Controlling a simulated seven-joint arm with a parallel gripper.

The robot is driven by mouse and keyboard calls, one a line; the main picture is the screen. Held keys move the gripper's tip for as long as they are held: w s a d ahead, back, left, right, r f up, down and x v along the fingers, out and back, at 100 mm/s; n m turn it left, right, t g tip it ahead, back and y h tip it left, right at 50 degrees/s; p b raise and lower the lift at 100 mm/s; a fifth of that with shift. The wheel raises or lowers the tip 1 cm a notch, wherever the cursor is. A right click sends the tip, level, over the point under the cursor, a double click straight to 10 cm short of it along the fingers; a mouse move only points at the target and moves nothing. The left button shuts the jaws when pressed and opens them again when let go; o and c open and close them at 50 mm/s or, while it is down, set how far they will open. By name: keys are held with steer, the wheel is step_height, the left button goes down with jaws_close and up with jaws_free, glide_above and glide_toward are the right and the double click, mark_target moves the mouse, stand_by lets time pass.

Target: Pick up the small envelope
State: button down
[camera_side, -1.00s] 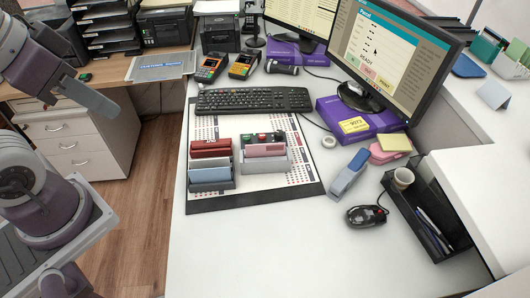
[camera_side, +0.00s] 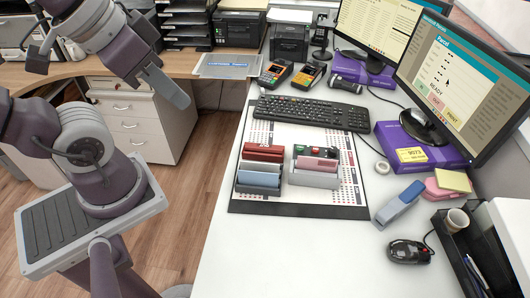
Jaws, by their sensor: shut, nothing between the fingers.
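My gripper (camera_side: 167,84) is at the upper left, in the air in front of the drawer cabinet. It looks shut, with nothing seen between its fingers, and it is well apart from the white counter. I cannot pick out a small envelope for certain. Several upright flat items stand in two small groups on the desk mat (camera_side: 340,208). The left group has a dark red piece (camera_side: 263,152) and a grey-blue piece (camera_side: 258,181). The right group has a pink piece (camera_side: 318,163) and a pale grey piece (camera_side: 314,178).
A stapler-like blue item (camera_side: 400,203), a mouse (camera_side: 409,252) and a black organizer (camera_side: 480,262) are at the right. The counter's front (camera_side: 290,255) is clear.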

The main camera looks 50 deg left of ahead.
steer(key=c, duration=1.6)
jaws_free()
steer(key=shift+o, duration=0.2)
steer(key=n+g+h, duration=0.1)
steer(key=n+g, duration=0.3)
steer(key=n, duration=2.2)
glide_above(318, 159)
steer(key=a, duration=0.2)
step_height(318, 159, down, 26)
steer(key=shift+n, duration=0.3)
steer(key=f, duration=0.2)
steer(key=d+f, duration=0.1)
steer(key=f, duration=0.1)
steer(key=d+f, duration=0.1)
steer(key=f, duration=0.2)
steer(key=shift+w+f, duration=0.1)
